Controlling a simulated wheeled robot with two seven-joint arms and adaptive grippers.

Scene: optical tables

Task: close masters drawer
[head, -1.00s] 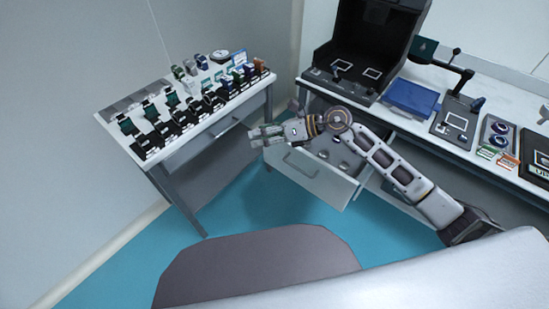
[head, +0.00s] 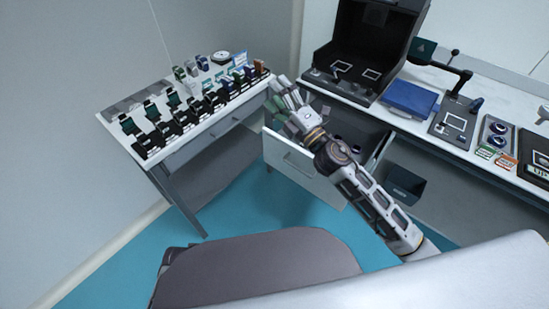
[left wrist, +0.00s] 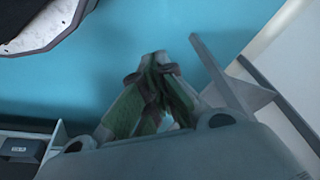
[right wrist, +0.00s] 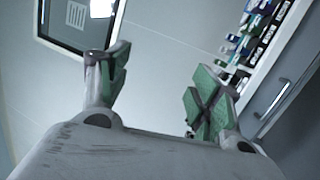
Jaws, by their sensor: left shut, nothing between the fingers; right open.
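The white-fronted drawer (head: 276,153) under the right-hand table stands pulled open in the head view, with a bar handle on its front. Several small items lie inside, partly hidden by my right arm. My right gripper (head: 280,96) is open and empty, above the drawer's left side near the table edge. In the right wrist view its fingers (right wrist: 158,78) are spread wide with green pads showing. My left gripper (left wrist: 156,58) shows only in the left wrist view, shut and empty over the blue floor.
The left table (head: 188,144) holds rows of small devices and has its own grey drawer (head: 206,140). The right-hand table carries a black open housing (head: 345,70), a blue box (head: 410,97) and optics. A dark bin (head: 404,186) sits beneath it.

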